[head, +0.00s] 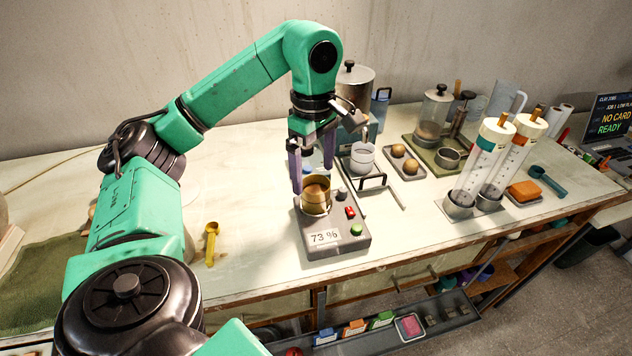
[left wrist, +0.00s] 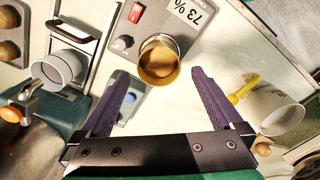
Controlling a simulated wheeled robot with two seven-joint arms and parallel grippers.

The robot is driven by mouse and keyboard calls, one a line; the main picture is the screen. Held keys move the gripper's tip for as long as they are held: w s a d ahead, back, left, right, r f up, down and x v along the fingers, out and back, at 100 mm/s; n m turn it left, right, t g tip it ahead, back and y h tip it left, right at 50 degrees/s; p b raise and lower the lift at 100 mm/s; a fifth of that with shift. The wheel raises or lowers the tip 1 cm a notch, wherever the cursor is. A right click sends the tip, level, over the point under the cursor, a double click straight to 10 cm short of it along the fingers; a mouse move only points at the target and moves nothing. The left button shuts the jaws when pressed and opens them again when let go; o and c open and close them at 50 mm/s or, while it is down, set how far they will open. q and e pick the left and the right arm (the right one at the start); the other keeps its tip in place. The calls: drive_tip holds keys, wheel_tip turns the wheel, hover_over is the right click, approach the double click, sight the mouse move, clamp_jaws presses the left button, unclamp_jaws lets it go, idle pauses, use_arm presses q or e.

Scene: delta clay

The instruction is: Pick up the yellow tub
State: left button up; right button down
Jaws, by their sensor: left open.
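The yellow tub (head: 317,197) is a small mustard-coloured cup with brownish contents. It stands upright on a grey device (head: 335,226) whose display reads "73 %". My left gripper (head: 313,180) is open, fingers pointing down, close above and around the tub's rim in the head view. In the left wrist view the tub (left wrist: 159,60) appears just beyond and between the two spread purple fingertips (left wrist: 163,76), with nothing held. I cannot tell whether a finger touches it. My right gripper is not in view.
A white cup (head: 362,157) on a wire stand is right of the tub. Tall clear cylinders (head: 482,165) stand farther right. A yellow scoop (head: 211,243) lies left of the device. A tray with balls (head: 402,163) sits behind. The table's front edge is close to the device.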

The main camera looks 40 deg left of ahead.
sight(315, 185)
use_arm(q)
wheel_tip(315, 185, down, 4)
drive_tip(key=shift+d+f, duration=0.1)
drive_tip(key=shift+f, duration=0.2)
drive_tip(key=shift+c, duration=0.6)
clamp_jaws()
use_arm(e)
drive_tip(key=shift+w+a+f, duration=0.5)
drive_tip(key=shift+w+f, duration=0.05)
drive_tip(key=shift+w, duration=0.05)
